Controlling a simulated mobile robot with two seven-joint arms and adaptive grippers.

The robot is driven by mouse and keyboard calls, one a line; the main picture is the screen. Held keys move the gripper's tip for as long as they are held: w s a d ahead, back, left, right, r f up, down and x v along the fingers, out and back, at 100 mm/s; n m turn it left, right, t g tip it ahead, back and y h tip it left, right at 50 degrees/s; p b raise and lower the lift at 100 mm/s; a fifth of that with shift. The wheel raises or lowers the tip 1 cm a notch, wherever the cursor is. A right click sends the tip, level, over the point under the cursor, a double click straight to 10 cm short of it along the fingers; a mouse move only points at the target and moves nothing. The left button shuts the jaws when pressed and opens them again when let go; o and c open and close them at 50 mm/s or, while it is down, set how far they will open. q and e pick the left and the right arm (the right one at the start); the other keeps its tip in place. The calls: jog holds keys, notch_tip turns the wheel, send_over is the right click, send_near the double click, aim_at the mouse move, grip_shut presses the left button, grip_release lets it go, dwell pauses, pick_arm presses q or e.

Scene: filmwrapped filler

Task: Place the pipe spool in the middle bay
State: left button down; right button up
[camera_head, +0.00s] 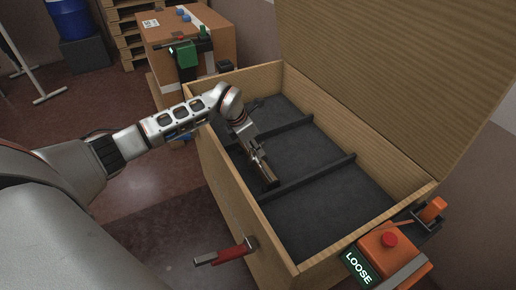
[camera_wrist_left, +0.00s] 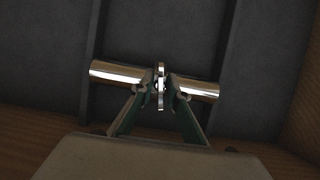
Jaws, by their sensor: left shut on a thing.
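The pipe spool is a shiny metal tube with a ring-like flange at its middle. In the left wrist view the spool (camera_wrist_left: 114,72) lies crosswise, one tube end on each side of my fingers. My left gripper (camera_wrist_left: 161,88) is shut on it around the flange. In the head view my left gripper (camera_head: 262,168) points down into the open wooden box (camera_head: 228,186), and the spool is mostly hidden there. Two dark dividers (camera_head: 312,178) split the grey floor into bays. The gripper is over the middle bay (camera_head: 298,149), near its front wall side. Whether the spool touches the floor cannot be told.
The box's tall lid (camera_head: 400,70) stands open behind. A red-handled latch (camera_head: 226,254) sticks out in front. An orange device (camera_head: 388,252) reading LOOSE sits at the right end. A cardboard carton (camera_head: 190,40) stands behind left. The right bay (camera_head: 345,208) is empty.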

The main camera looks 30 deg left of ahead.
pick_arm(q)
jog(key=shift+w+r, duration=0.15)
jog(key=shift+r, duration=0.15)
jog(key=shift+f, duration=0.15)
jog(key=c, duration=2)
grip_release()
jog(key=shift+f, duration=0.1)
jog(key=shift+o, duration=0.2)
